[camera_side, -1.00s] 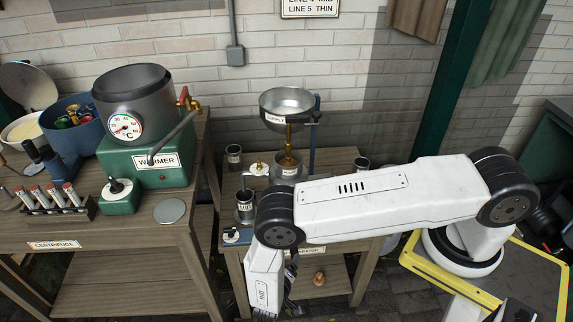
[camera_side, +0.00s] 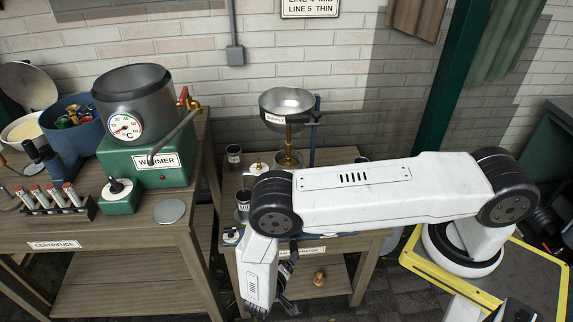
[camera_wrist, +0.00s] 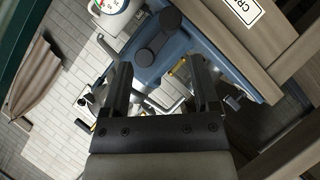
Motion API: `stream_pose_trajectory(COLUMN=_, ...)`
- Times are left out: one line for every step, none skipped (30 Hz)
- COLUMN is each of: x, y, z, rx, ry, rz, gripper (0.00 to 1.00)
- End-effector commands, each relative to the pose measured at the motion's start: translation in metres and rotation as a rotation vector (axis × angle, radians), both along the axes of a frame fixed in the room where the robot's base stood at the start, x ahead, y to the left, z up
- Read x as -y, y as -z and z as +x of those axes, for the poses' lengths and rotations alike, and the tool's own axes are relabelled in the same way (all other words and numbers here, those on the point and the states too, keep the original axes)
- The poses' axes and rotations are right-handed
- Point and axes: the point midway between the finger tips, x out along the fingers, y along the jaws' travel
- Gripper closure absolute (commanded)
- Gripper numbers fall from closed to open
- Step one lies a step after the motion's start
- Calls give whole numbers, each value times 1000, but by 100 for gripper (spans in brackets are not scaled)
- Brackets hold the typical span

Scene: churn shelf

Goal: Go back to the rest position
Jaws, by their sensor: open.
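My gripper (camera_wrist: 162,95) shows in the wrist view with its two dark fingers spread apart and nothing between them. In the side view my gripper (camera_side: 288,300) hangs low in front of the small wooden table, partly hidden behind my white wrist link. Beyond the fingers in the wrist view lies blue equipment (camera_wrist: 180,60) on the wooden table.
A green warmer (camera_side: 150,160) with a dial stands on the left table, beside a rack of tubes (camera_side: 55,203). A metal supply bowl (camera_side: 287,104) stands above the small table, with a labelled cup (camera_side: 243,205) near my arm. A small brown object (camera_side: 319,277) lies on the lower shelf.

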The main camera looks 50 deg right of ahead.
Motion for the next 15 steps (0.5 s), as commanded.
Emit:
stream_pose_trajectory(x=0, y=-8, z=3, rx=-24, ry=19, rz=14, gripper=22)
stream_pose_trajectory(x=1, y=-13, z=4, rx=-44, ry=29, rz=21, gripper=22)
stream_pose_trajectory(x=2, y=-19, z=5, rx=-71, ry=43, rz=35, gripper=22)
stream_pose_trajectory(x=3, y=-25, z=6, rx=-93, ry=54, rz=46, gripper=22)
stream_pose_trajectory(x=3, y=-30, z=6, rx=-116, ry=63, rz=57, gripper=22)
stream_pose_trajectory(x=4, y=-37, z=7, rx=-145, ry=78, rz=75, gripper=22)
stream_pose_trajectory(x=5, y=-43, z=8, rx=-167, ry=87, rz=88, gripper=22)
stream_pose_trajectory(x=6, y=-48, z=8, rx=-189, ry=96, rz=104, gripper=22)
stream_pose_trajectory(x=7, y=-56, z=8, rx=-218, ry=106, rz=124, gripper=22)
stream_pose_trajectory(x=8, y=-61, z=9, rx=-238, ry=112, rz=140, gripper=22)
stream_pose_trajectory(x=8, y=-66, z=9, rx=-259, ry=119, rz=157, gripper=22)
stream_pose_trajectory(x=10, y=-74, z=9, rx=-285, ry=127, rz=179, gripper=22)
stream_pose_trajectory(x=10, y=-79, z=9, rx=-304, ry=132, rz=197, gripper=22)
stream_pose_trajectory(x=11, y=-85, z=9, rx=-321, ry=136, rz=215, gripper=22)
stream_pose_trajectory(x=12, y=-92, z=9, rx=-344, ry=141, rz=241, gripper=22)
